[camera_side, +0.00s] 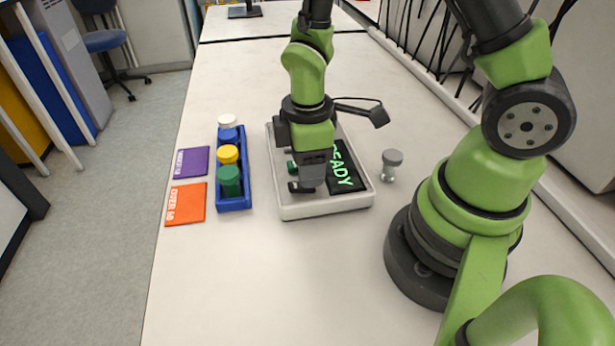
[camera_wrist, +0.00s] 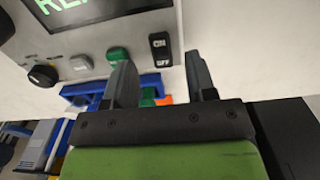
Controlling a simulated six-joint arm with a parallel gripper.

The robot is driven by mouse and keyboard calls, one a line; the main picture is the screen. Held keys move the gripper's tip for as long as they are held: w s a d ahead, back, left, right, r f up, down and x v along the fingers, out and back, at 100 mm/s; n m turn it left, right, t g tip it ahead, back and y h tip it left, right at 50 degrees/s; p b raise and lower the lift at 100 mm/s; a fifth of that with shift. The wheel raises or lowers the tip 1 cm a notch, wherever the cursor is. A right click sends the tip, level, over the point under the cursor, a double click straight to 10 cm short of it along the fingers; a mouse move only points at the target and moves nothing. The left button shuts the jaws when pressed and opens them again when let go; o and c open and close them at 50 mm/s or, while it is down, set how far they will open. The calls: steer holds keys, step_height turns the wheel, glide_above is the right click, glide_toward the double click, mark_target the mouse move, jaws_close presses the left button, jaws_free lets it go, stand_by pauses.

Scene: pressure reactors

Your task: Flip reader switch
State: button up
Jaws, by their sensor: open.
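The reader is a white-grey box (camera_side: 345,208) on the table, with a dark screen (camera_side: 343,168) showing green READY. In the wrist view its panel (camera_wrist: 185,22) fills the top left. The switch (camera_wrist: 160,50) is a black rocker marked ON and OFF at the panel's right. Which way it is set, I cannot tell. My gripper (camera_side: 305,187) is over the reader's left part, pointing down, and hides part of the panel there. In the wrist view my gripper (camera_wrist: 160,80) has its two fingers apart with nothing held. The switch shows beyond and between the fingers. Contact is not visible.
A green button (camera_wrist: 118,55) and a black knob (camera_wrist: 42,77) sit left of the switch. A blue rack (camera_side: 235,204) with several capped vessels stands left of the reader, beside purple (camera_side: 191,162) and orange (camera_side: 186,204) cards. A small grey-topped piece (camera_side: 391,160) stands right.

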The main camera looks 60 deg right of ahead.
steer(key=shift+f, duration=1.9)
steer(key=shift+c, duration=0.2)
